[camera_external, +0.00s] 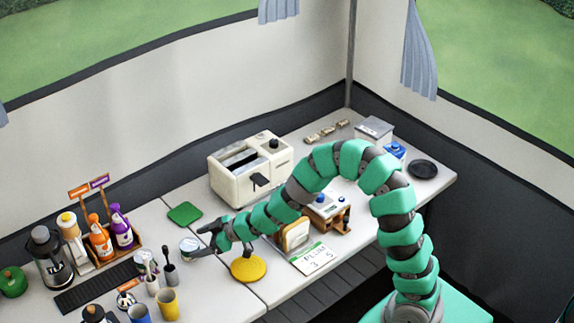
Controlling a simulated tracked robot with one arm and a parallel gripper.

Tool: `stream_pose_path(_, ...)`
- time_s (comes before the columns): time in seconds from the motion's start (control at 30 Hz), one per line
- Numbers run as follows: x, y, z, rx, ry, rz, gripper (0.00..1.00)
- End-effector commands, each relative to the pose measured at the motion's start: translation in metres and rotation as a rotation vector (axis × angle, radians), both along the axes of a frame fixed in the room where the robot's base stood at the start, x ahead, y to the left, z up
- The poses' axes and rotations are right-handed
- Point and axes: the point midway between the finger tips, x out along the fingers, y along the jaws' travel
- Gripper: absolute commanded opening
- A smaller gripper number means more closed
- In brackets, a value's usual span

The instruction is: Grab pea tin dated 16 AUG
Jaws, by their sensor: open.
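A small round tin (188,245) with a pale top stands on the counter at left centre. My gripper (199,243) is open at its right side, with its dark fingers pointing left toward it. I cannot tell whether the fingers touch the tin or reach around it. A second, similar tin (143,257) stands further left, behind some utensils. The labels and dates on both are too small to read, so I cannot tell which one says 16 AUG.
A cream toaster (250,168) and a green mat (185,213) lie behind my gripper, and a yellow round mat (248,268) in front. A card (314,258) lies under my arm.

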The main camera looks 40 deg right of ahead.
Motion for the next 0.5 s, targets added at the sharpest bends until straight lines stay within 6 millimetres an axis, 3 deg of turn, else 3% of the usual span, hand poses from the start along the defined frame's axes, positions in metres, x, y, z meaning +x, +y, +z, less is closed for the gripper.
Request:
stream_pose_path(0.17,0.014,0.017,-0.015,0.000,0.003,0.001,0.81)
stream_pose_path(0.43,0.019,0.020,-0.015,0.000,0.000,0.000,0.81)
stream_pose_path(0.47,0.019,0.020,-0.015,0.000,0.000,0.000,0.78)
stream_pose_path(0.5,0.019,0.020,-0.015,0.000,0.000,0.000,0.67)
